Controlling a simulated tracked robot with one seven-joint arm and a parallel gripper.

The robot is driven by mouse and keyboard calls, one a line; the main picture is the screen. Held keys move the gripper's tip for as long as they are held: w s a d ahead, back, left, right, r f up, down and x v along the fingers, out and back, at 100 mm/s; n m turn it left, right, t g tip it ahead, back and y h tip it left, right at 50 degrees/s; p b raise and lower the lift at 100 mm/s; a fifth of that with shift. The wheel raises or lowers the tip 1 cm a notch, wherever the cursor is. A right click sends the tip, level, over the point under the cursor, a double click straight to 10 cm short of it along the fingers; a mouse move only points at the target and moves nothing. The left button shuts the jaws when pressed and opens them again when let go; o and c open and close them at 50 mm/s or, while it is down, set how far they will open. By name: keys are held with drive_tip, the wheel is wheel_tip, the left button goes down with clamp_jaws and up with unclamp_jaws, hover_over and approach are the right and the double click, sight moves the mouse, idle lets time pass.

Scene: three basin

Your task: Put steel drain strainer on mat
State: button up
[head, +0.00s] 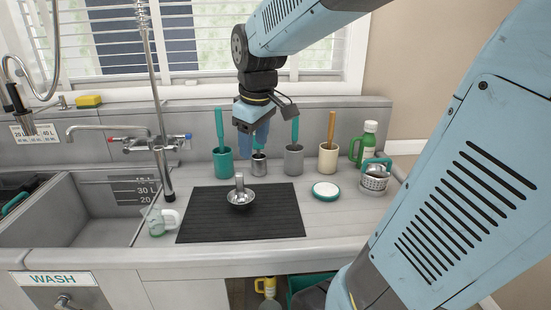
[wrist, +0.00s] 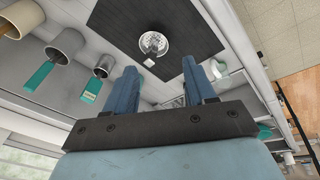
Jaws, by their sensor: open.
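The steel drain strainer (head: 240,198) is a small metal bowl with an upright grey post. It sits on the black ribbed mat (head: 270,215), left of the mat's middle in the head view. In the wrist view the strainer (wrist: 154,43) rests on the dark mat (wrist: 195,25), seen from above at an angle. My gripper (head: 252,150) hangs over the back of the counter, behind and above the mat, apart from the strainer. In the wrist view my gripper (wrist: 168,85) has its two blue fingers spread, with nothing between them.
Cups with teal handles, including a teal cup (head: 223,163) and a grey cup (head: 293,160), line the back. A cream cup (head: 328,158), green bottle (head: 363,148) and metal basket (head: 375,178) stand right. A white-teal disc (head: 325,191) lies beside the mat. The sink (head: 75,210) is left.

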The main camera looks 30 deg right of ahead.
drive_tip(key=s+m+t, duration=0.2)
drive_tip(key=s+m, duration=0.4)
drive_tip(key=s, duration=0.5)
drive_tip(key=shift+s+r+m+t, duration=0.25)
drive_tip(key=shift+r+m+t, duration=0.05)
drive_tip(key=shift+r+t, duration=0.1)
drive_tip(key=shift+a, duration=0.1)
idle(0.4)
